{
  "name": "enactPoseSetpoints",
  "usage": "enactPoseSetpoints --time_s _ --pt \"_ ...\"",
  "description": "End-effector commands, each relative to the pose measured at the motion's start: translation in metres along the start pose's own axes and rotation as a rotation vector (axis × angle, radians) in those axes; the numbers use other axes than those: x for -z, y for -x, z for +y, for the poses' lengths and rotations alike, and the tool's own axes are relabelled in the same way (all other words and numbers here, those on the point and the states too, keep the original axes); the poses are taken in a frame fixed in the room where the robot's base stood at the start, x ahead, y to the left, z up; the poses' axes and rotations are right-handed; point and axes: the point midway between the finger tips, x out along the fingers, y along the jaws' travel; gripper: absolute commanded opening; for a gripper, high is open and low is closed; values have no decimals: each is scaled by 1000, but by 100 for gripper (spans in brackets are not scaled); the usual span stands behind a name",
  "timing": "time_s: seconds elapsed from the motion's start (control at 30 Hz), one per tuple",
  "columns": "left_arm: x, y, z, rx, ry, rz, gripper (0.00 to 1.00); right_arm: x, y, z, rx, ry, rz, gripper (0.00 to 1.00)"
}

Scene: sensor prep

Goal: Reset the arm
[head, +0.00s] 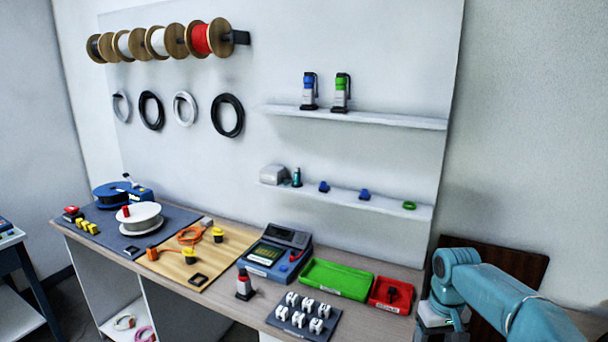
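A teal arm, which looks like my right arm, comes in from the lower right. It bends near the right end of the workbench (349,266) and drops toward the bottom edge, where a pale part shows. No gripper fingers can be made out there. My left arm and gripper are not in view.
On the bench are a green tray (336,280), a red bin (391,294), a blue device (273,256), a dark tray of white parts (303,317), a red-capped bottle (244,285), a yellow mat (206,273) and a white spool (140,219). Two wall shelves (350,119) (346,198) hang above.

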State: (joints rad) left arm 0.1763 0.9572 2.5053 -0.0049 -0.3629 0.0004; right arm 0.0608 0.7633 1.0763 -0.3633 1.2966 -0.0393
Motion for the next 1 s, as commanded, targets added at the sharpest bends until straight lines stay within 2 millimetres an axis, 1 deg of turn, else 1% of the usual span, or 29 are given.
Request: enactPoseSetpoints --time_s 0.03,0.1,0.23,0.33,0.47,0.57,0.6,0.67,0.7,0.77,0.8,0.87,0.9,1.0 --pt "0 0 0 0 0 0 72 0 -1 0 0 0 -1 64" --pt "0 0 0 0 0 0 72 0 -23 -9 20 13 -3 64" --pt "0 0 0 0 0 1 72 -4 -58 -26 61 27 5 64" --pt "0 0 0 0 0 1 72 -10 -86 -41 96 34 12 64" --pt "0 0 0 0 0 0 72 -27 -126 -63 148 33 17 64" --pt "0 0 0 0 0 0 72 -48 -160 -85 197 22 20 64" --pt "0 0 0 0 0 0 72 -60 -174 -95 218 14 20 64" --pt "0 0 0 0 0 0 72 -84 -198 -112 254 -7 21 64" --pt "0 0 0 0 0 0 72 -103 -213 -124 279 -27 20 64" --pt "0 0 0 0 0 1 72 -138 -234 -142 312 -65 19 64" --pt "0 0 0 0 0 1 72 -161 -245 -152 329 -93 19 64" --pt "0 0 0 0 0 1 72 -194 -255 -165 346 -135 18 64" --pt "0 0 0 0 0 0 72 -214 -259 -170 351 -162 17 64" --pt "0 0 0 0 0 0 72 -254 -262 -179 354 -214 17 64"
